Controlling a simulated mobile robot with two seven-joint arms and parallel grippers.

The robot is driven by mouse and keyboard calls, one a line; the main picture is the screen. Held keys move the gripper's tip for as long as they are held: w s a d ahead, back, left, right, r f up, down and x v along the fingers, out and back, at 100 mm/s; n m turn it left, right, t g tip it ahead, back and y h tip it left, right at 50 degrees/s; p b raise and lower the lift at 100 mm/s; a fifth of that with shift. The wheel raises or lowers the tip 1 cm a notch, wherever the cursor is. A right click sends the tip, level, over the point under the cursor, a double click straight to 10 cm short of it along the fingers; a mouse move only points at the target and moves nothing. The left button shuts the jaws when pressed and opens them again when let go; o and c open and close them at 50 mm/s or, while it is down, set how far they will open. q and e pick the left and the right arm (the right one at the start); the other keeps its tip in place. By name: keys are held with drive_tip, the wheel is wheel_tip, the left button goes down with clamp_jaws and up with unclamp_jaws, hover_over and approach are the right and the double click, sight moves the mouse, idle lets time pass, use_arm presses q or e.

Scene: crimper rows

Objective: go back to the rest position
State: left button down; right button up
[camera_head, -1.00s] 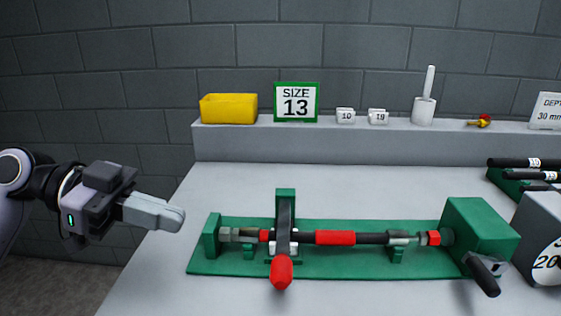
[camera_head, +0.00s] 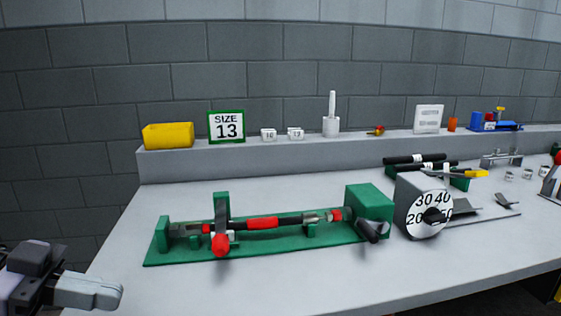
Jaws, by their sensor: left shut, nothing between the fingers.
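My left gripper (camera_head: 112,291) is at the lower left of the head view, beside the table's left front edge. Its fingers are together with nothing between them. It is apart from the green crimping fixture (camera_head: 290,240), which stands to its right on the table. A hose with red parts (camera_head: 263,223) lies along the fixture, and a lever with a red knob (camera_head: 221,245) stands near the fixture's left end. My right gripper is not in view.
The grey table (camera_head: 330,284) is clear in front of the fixture. A dial box (camera_head: 408,212) stands right of it, with black hoses (camera_head: 413,158) behind. The back ledge (camera_head: 190,164) holds a yellow bin (camera_head: 168,135), a SIZE 13 sign (camera_head: 226,114) and small parts.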

use_arm(q)
wheel_tip(320, 180, down, 20)
drive_tip(key=s+d+n+y, duration=0.2)
drive_tip(key=d+n+y, duration=0.1)
drive_tip(key=n+y, duration=0.3)
drive_tip(key=s+a+f+n+y, duration=0.2)
drive_tip(key=s+f+n+y, duration=0.5)
drive_tip(key=s+f, duration=0.3)
drive_tip(key=w+d+f+t+h, duration=0.2)
drive_tip(key=w+d+f+t, duration=0.2)
drive_tip(key=w+f+t, duration=0.2)
wheel_tip(320, 180, up, 14)
drive_tip(key=p, duration=1.6)
drive_tip(key=shift+s+a+f+m, duration=0.15)
drive_tip(key=shift+a+m, duration=0.25)
drive_tip(key=shift+a, duration=0.05)
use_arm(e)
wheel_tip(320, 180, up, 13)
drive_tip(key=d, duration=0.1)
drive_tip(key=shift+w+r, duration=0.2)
